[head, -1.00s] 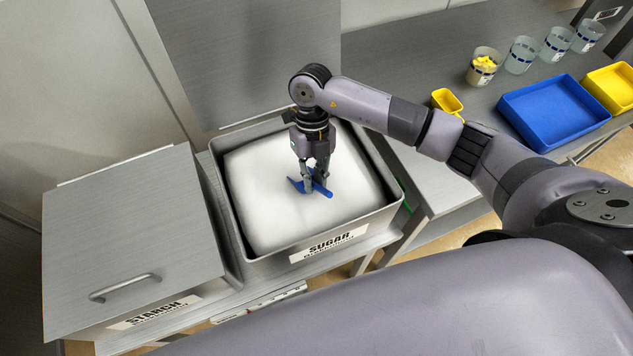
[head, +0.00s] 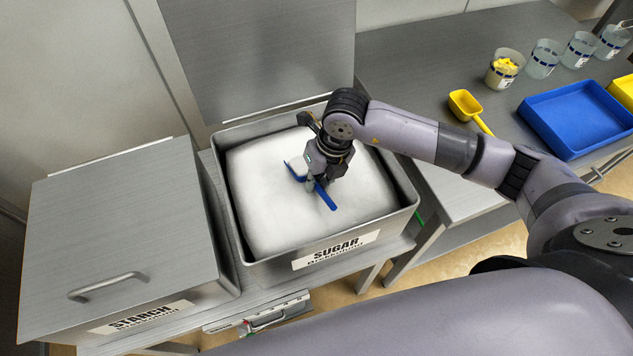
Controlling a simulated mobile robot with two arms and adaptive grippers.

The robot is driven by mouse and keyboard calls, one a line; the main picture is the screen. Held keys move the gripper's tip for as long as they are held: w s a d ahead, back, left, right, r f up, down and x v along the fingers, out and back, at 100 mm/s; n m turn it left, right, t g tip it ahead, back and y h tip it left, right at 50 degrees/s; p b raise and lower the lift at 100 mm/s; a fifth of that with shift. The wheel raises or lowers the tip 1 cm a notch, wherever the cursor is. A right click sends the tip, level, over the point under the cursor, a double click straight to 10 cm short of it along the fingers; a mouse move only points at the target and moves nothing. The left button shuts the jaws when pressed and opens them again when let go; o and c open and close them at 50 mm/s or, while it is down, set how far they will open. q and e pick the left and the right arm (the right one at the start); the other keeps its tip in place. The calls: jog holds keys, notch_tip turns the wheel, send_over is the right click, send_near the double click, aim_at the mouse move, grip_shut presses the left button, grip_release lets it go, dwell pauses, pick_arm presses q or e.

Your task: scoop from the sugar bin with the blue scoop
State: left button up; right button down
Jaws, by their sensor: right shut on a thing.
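The sugar bin (head: 245,262) stands open with its lid (head: 262,60) raised behind it. White sugar (head: 275,215) fills it in a broad mound. My right gripper (head: 316,182) is over the sugar, right of the middle, shut on the blue scoop (head: 326,197). The scoop's handle points toward the front right. Its bowl points back left and has white sugar in it. The gripper hides part of the scoop, and I cannot tell whether the bowl still touches the sugar surface. My left gripper is not in view.
The starch bin (head: 118,240) at left has its lid shut. On the right counter are a yellow scoop (head: 466,106), a blue tray (head: 575,118), a yellow tray (head: 625,90) and several clear cups, one with yellow pieces (head: 505,68). My right arm crosses above the counter.

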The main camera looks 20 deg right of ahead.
jog(key=shift+s+f+t+b, duration=0.1)
jog(key=shift+f+t+b, duration=0.4)
jog(key=shift+t+b, duration=0.5)
jog(key=shift+s+d+r+t+y+b, duration=0.1)
jog(key=shift+s+r+t+y+b, duration=0.2)
jog(key=shift+s+r+b, duration=0.3)
jog(key=shift+r+p, duration=0.75)
jog(key=shift+r, duration=0.75)
notch_tip(320, 180, up, 10)
jog(key=p, duration=0.5)
jog(key=shift+s, duration=0.45)
jog(key=shift+d, duration=0.1)
jog(key=shift+f, duration=0.15)
